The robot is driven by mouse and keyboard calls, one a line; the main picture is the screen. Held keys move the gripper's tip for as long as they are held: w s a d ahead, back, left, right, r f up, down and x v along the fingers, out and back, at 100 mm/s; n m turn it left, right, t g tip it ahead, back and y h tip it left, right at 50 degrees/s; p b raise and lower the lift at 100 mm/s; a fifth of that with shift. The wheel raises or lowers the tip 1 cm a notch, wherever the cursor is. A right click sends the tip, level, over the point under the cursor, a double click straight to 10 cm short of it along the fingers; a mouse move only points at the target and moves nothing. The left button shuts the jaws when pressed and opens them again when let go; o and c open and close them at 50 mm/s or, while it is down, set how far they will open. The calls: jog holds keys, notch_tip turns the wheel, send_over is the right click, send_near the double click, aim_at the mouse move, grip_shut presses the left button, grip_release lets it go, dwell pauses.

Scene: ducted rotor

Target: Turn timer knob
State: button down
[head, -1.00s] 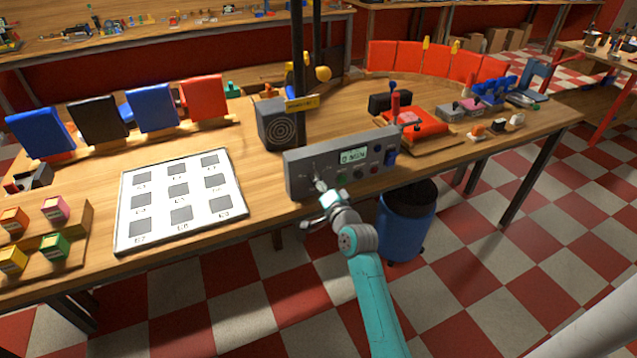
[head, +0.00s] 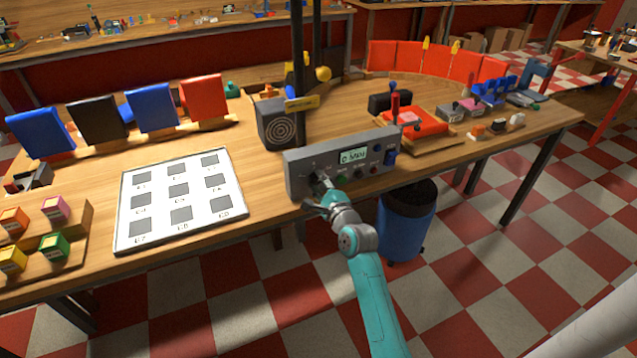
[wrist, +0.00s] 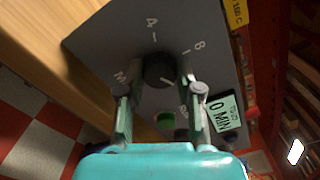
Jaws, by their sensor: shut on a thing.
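The timer panel (head: 300,172) is a grey box at the front edge of the wooden table. Its dark round timer knob (wrist: 158,70) has a light pointer line and sits among dial marks such as 4 and 8. My gripper (head: 318,186) is at the panel's left part, and in the wrist view its two fingers (wrist: 155,82) stand on either side of the knob, shut on it. The display (wrist: 222,112) seems to read 0 MIN. A green button (wrist: 166,121) lies near the knob. In the head view my gripper partly hides the knob.
A white board with grey squares (head: 165,205) lies left of the panel. A speaker box (head: 277,125) stands behind it. A red device (head: 415,122) is to the right. A blue bin (head: 405,225) stands on the floor under the table.

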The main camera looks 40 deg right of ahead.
jog(key=shift+f+m, duration=0.1)
jog(key=shift+m, duration=0.8)
jog(key=c, duration=0.8)
grip_release()
jog(key=shift+o, duration=0.2)
jog(key=v, duration=1.2)
